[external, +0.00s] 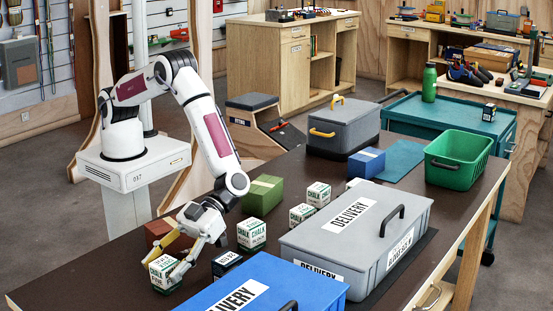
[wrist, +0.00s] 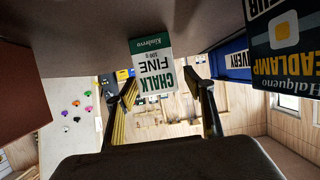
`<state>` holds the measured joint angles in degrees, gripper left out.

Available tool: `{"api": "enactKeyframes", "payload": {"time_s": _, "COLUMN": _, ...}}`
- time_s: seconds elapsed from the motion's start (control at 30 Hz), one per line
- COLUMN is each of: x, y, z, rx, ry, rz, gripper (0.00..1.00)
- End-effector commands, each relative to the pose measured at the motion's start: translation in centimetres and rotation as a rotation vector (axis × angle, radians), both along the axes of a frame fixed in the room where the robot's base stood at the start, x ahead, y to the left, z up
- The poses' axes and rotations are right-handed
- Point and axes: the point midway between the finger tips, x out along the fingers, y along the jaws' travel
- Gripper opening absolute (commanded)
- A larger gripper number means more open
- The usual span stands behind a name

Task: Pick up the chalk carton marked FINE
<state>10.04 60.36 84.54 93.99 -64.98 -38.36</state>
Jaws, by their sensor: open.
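The white and green chalk carton marked FINE (external: 163,273) stands upright near the table's front left edge. In the wrist view its label, reading CHALK FINE (wrist: 151,66), shows between the fingers of my gripper (wrist: 165,88). My gripper (external: 168,266) is open and reaches down at the carton, with a finger on either side in the external view. The fingers do not look closed on it; I cannot tell whether either one touches it. Part of the carton's upper side is hidden by the gripper in the external view.
A dark headlamp box (wrist: 288,48) and a brown box (wrist: 20,92) flank the carton. Another chalk carton (external: 252,235) and a green box (external: 263,196) stand behind. A blue DELIVERY case (external: 262,283) and a grey DELIVERY case (external: 345,235) take up the right.

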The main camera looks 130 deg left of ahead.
Motion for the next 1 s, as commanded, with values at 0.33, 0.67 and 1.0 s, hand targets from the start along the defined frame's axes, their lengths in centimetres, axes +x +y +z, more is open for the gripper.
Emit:
{"api": "enactKeyframes", "payload": {"time_s": 0.33, "x": 0.00, "y": -0.20, "z": -0.09, "rx": 0.000, "ry": 0.000, "rz": 0.000, "gripper": 0.53}}
{"api": "enactKeyframes", "payload": {"time_s": 0.67, "x": 0.00, "y": -0.20, "z": -0.08, "rx": 0.000, "ry": 0.000, "rz": 0.000, "gripper": 0.22}}
{"api": "enactKeyframes", "payload": {"time_s": 1.0, "x": 0.01, "y": -0.20, "z": -0.04, "rx": 0.000, "ry": 0.000, "rz": 0.000, "gripper": 0.09}}
